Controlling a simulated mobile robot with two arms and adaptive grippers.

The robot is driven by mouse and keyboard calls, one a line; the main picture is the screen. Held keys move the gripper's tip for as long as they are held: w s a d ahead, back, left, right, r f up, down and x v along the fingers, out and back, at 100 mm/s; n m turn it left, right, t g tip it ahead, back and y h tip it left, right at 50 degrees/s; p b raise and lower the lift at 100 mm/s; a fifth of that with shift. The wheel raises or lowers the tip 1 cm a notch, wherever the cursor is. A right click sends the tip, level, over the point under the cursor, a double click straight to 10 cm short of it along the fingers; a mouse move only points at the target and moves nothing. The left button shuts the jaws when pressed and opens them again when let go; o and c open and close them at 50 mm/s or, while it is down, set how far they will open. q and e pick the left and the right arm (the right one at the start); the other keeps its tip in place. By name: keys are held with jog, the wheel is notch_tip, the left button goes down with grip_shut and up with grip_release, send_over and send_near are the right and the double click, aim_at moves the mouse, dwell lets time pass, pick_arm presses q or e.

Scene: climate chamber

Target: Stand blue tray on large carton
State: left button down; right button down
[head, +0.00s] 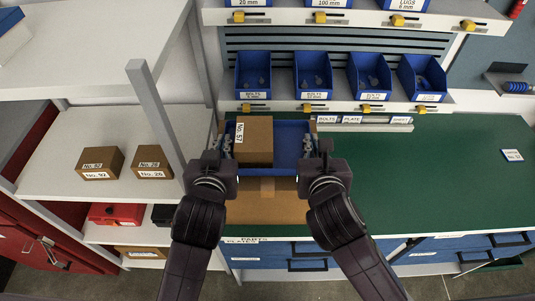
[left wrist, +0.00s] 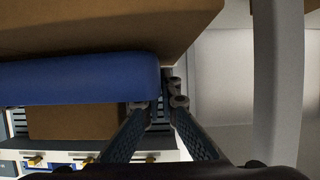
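The blue tray (head: 288,147) lies level over the large carton (head: 267,207), whose brown side and edges show below and beside it. Whether they touch is hidden. A brown box marked No. 57 (head: 255,140) is in the tray's left part. My left gripper (head: 226,145) is at the tray's left end and my right gripper (head: 309,147) at its right end. In the left wrist view the fingers (left wrist: 163,102) stand apart at the tray's end (left wrist: 90,78), with a gap between the tips. The large carton (left wrist: 100,25) fills the top there. The right fingertips are too small to read.
Blue bins (head: 312,73) stand on a rack behind. The green bench (head: 430,175) is mostly clear at right. A shelf post (head: 155,112) is close to my left arm. Boxes No. 92 (head: 100,162) and No. 28 (head: 152,162) sit on the left shelf.

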pick_arm(q)
jog(key=c, duration=2.7)
grip_release()
jog(key=shift+f, duration=0.35)
pick_arm(e)
jog(key=c, duration=2.7)
grip_release()
jog(key=shift+d+f, duration=0.1)
jog(key=shift+f, duration=0.2)
pick_arm(q)
jog(key=shift+o, duration=1.4)
jog(key=shift+r, duration=0.15)
pick_arm(e)
jog(key=shift+o, duration=1.4)
jog(key=shift+r, duration=0.1)
pick_arm(q)
jog(key=shift+o, duration=1.3)
pick_arm(e)
jog(key=shift+o, duration=1.3)
